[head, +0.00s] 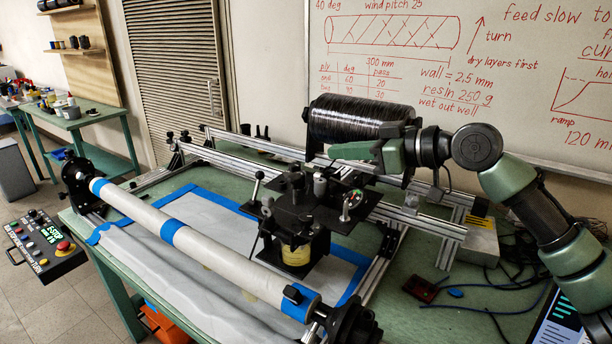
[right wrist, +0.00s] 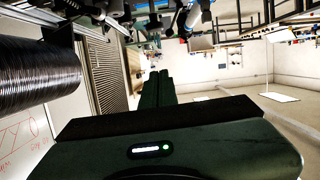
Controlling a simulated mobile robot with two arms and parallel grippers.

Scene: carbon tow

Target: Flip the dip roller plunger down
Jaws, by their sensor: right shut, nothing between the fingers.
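The black winding carriage (head: 296,210) stands on the aluminium rail in the middle of the bench in the head view. It carries the dip roller parts, with a yellowish cup (head: 296,254) below. A small upright lever with a dark ball (head: 258,176) stands at its left side. I cannot tell for sure which part is the plunger. My right gripper (head: 338,151) is shut and empty, reaching left just above the carriage and in front of the black tow spool. Its closed green fingers also show in the right wrist view (right wrist: 158,78). My left gripper is not in view.
The black tow spool (head: 358,120) is close behind my right gripper. A long pale mandrel (head: 200,248) with blue tape crosses the front left. Cables and a red part (head: 420,288) lie on the right of the bench. A control box (head: 45,246) hangs at the left.

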